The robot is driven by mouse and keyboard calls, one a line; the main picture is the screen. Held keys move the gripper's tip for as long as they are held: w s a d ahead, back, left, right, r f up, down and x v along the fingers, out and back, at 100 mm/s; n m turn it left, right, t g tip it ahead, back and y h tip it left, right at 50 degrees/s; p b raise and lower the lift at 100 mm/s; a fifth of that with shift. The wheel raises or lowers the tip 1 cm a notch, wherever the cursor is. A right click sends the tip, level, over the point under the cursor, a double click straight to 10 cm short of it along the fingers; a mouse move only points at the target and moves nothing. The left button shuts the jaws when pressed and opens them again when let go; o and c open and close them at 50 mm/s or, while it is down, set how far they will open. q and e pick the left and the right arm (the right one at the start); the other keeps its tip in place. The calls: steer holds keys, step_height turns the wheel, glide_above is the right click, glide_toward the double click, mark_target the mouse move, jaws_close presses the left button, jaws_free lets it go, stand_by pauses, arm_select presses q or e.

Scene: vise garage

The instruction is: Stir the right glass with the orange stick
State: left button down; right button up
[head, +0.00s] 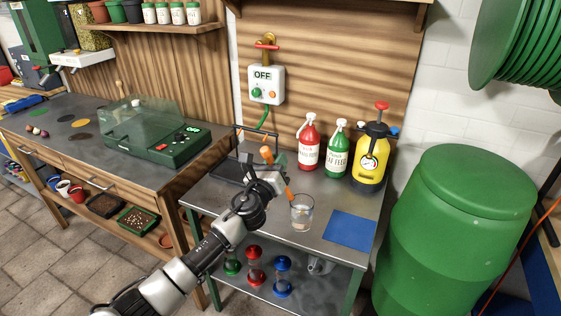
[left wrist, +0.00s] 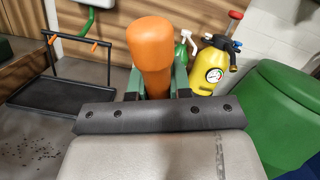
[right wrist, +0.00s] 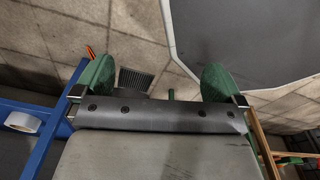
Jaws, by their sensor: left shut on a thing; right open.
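My left gripper (head: 277,179) is shut on the orange stick (head: 267,155), above the metal table. The stick's thick end sticks up, and its thin lower part slants down to the right. That lower end shows close to the left rim of a clear glass (head: 302,215); I cannot tell whether it is inside the rim. The stick's thick orange end (left wrist: 152,60) fills the middle of the left wrist view. Only one glass shows; my left arm covers part of the table. My right gripper (right wrist: 157,85) is open and empty, over the floor.
A blue mat (head: 350,229) lies right of the glass. A red bottle (head: 309,145), a green bottle (head: 336,150) and a yellow sprayer (head: 372,160) stand behind. A dark tray (head: 229,168) with a raised bar is at the left. A green barrel (head: 450,230) stands at the right.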

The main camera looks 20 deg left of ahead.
mark_target(287, 192)
arm_select(q)
steer(key=d+f+b, duration=0.1)
steer(key=f+b, duration=0.1)
steer(key=w+d+f+b, duration=0.1)
steer(key=f+b, duration=0.2)
steer(key=d+f+b, duration=0.1)
steer(key=f+b, duration=0.1)
steer(key=f, duration=0.1)
steer(key=shift+w+d+f+b, duration=0.15)
steer(key=shift+w+f+b, duration=0.05)
steer(key=shift+w+b, duration=0.2)
arm_select(e)
step_height(287, 192, down, 8)
steer(key=shift+a+f, duration=0.2)
steer(key=shift+a, duration=0.1)
